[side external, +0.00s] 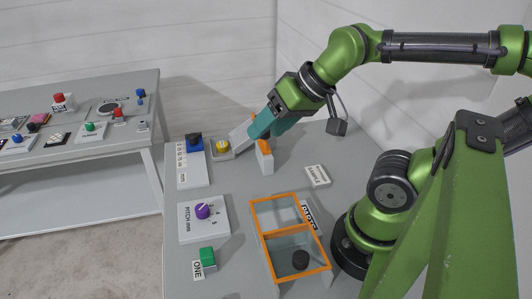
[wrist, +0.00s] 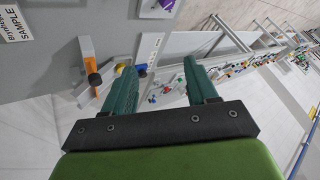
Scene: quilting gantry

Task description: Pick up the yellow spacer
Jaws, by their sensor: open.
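The yellow spacer (side external: 222,146) is a small round piece in a shallow grey tray (side external: 230,155) at the back of the grey table. My gripper (side external: 254,132) has teal fingers and reaches down from the right. In the side view its fingertips are just to the right of the spacer and look a little above the table; the exact gap is hard to judge. In the wrist view the fingers (wrist: 159,65) are spread and nothing is held between them. A small yellow spot (wrist: 140,74) by the left fingertip may be the spacer, partly hidden.
An orange-and-white block (side external: 264,157) stands close to my fingers. Nearer are a purple dial (side external: 203,211), a green button (side external: 207,256) and an orange-rimmed bin (side external: 256,238). A second bench (side external: 150,82) stands left.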

